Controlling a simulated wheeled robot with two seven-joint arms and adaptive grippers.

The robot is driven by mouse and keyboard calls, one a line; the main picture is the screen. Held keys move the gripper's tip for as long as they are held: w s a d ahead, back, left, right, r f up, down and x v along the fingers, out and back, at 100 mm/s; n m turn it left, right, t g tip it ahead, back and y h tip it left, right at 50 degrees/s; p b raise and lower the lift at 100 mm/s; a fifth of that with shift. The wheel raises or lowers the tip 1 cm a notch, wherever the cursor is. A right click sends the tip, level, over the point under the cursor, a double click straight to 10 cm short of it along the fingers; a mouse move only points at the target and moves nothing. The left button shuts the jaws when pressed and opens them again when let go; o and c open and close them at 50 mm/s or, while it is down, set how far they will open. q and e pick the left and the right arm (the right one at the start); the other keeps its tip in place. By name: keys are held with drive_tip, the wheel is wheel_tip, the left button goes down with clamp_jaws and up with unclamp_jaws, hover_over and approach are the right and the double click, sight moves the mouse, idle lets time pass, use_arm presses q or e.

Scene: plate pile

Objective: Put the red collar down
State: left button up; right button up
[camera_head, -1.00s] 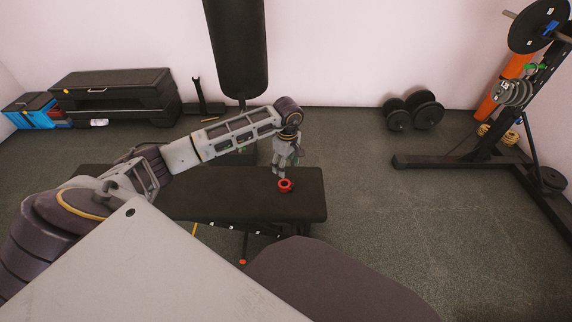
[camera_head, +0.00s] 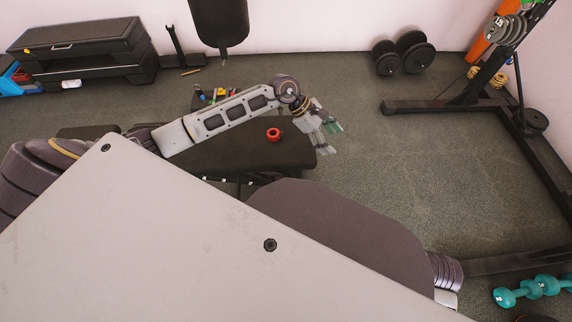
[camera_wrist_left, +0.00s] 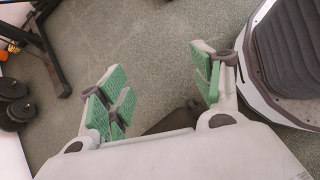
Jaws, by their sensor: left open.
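The red collar (camera_head: 274,134) lies on the black padded bench (camera_head: 240,150), near its right end, in the head view. My left gripper (camera_head: 333,139) is open and empty, to the right of the collar and apart from it, by the bench's right end. The collar does not show in the wrist view. My right gripper is not in view.
A dark rack frame (camera_head: 440,106) stands at the right. Black dumbbells (camera_head: 403,54) lie by the back wall, and teal dumbbells (camera_head: 530,290) at the lower right. A punching bag (camera_head: 219,22) hangs behind the bench. The floor right of the bench is clear.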

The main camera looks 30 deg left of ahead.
use_arm(q)
drive_tip(key=s+d+r+n+t+h, duration=0.1)
drive_tip(key=d+r+n+t+h, duration=0.15)
drive_tip(key=d+r+h, duration=0.35)
wheel_tip(320, 180, up, 9)
drive_tip(key=w+d+n+t+h, duration=0.1)
drive_tip(key=w+d+n+t, duration=0.15)
drive_tip(key=n+t, duration=0.9)
drive_tip(key=w+a+n+t+y, duration=0.25)
drive_tip(key=a+n+y, duration=0.45)
drive_tip(key=n, duration=0.9)
drive_tip(key=s+a+f+n+g+y, duration=0.2)
drive_tip(key=s+a+f+n+y, duration=0.15)
drive_tip(key=f+n, duration=0.35)
drive_tip(key=s+a+f+n+g+y, duration=0.3)
drive_tip(key=a+f+n+y, duration=0.1)
drive_tip(key=f+n, duration=0.2)
drive_tip(key=s+f+n+g, duration=0.3)
drive_tip(key=s+f+g, duration=0.1)
drive_tip(key=s, duration=0.5)
drive_tip(key=s+d+f+n+g+h, duration=0.1)
drive_tip(key=s+f+n+g, duration=0.3)
drive_tip(key=s+f, duration=0.3)
drive_tip(key=s+g, duration=0.1)
drive_tip(key=s, duration=0.2)
drive_tip(key=shift+d, duration=0.3)
